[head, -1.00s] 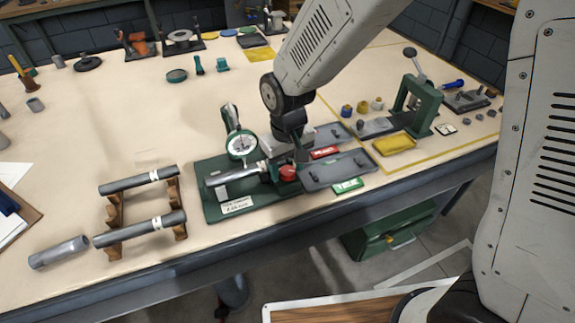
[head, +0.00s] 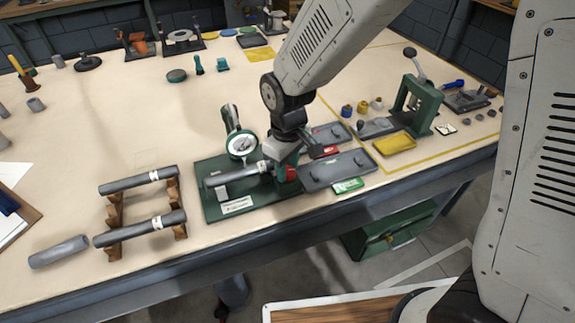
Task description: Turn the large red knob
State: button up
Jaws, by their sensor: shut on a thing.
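The large red knob (head: 291,173) is at the right end of a green gauge fixture (head: 218,210). A grey cylinder (head: 232,176) lies in the fixture under a white dial gauge (head: 241,145). My gripper (head: 291,168) points down at the fixture's right end and is shut on the red knob. The gripper covers part of the knob, so its turn angle cannot be read.
Grey trays (head: 340,170) with red and green labels lie just right of the gripper. A wooden rack with two cylinders (head: 140,228) stands at the left. A green press (head: 425,105) stands at the right. The table front edge is near.

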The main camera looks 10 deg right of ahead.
jog(key=shift+n, duration=1.2)
jog(key=o, duration=1)
jog(key=shift+c, duration=0.2)
jog(key=shift+r, duration=0.1)
notch_tip(320, 180, up, 8)
jog(key=shift+f, duration=0.15)
